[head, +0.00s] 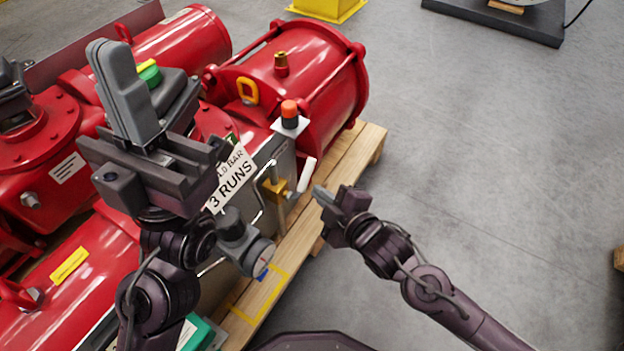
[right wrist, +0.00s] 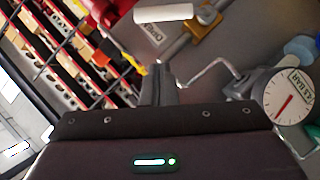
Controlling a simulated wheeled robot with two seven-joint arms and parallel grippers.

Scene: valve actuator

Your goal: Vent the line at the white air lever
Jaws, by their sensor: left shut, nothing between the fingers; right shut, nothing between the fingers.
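The white air lever (head: 307,175) sticks up at a tilt from a brass valve (head: 275,187) on the front of the grey panel. In the right wrist view the white lever (right wrist: 163,13) lies roughly level at the top, with the brass valve (right wrist: 204,22) to its right. My right gripper (head: 319,192) is shut and empty, just right of and below the lever in the head view. Its fingers (right wrist: 160,84) show below the lever in the wrist view, with a gap between. My left gripper (head: 108,55) is shut and empty, raised in front of the red actuator.
A pressure gauge (head: 258,257) sits below the valve; its dial also shows in the right wrist view (right wrist: 289,98). A bent metal tube (right wrist: 208,70) runs nearby. A red-orange button (head: 289,109) and red cylinder (head: 300,75) stand behind. Open grey floor (head: 480,150) lies right.

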